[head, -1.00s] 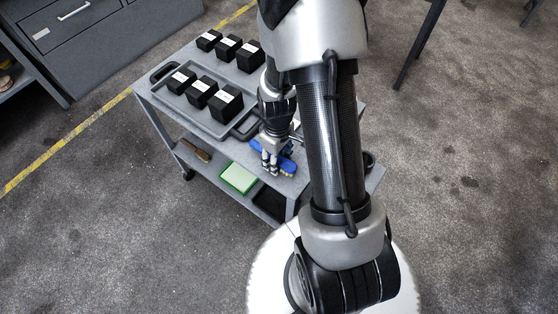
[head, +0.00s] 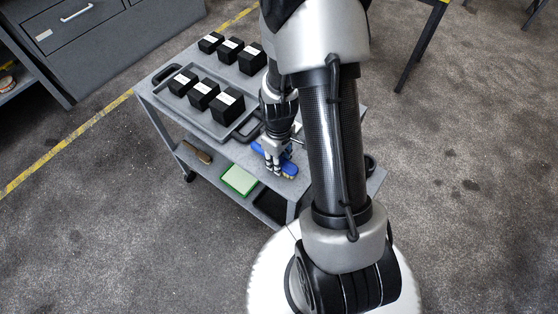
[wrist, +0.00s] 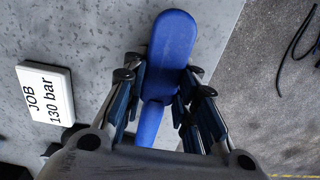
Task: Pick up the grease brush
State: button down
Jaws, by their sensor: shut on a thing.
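I cannot tell whether the brush touches the top.
The grey trolley (head: 159,105) carries a tray (head: 203,122) with several black labelled blocks. A white card reading "JOB 130 bar" (wrist: 46,94) lies left of the brush in the wrist view. A green-rimmed box (head: 239,180) and a brown-handled item (head: 197,152) sit on the lower shelf.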

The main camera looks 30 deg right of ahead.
notch_tip(320, 180, up, 20)
jog(key=p, duration=0.7)
jog(key=shift+f, duration=0.1)
jog(key=c, duration=1.8)
grip_release()
jog(key=c, duration=0.4)
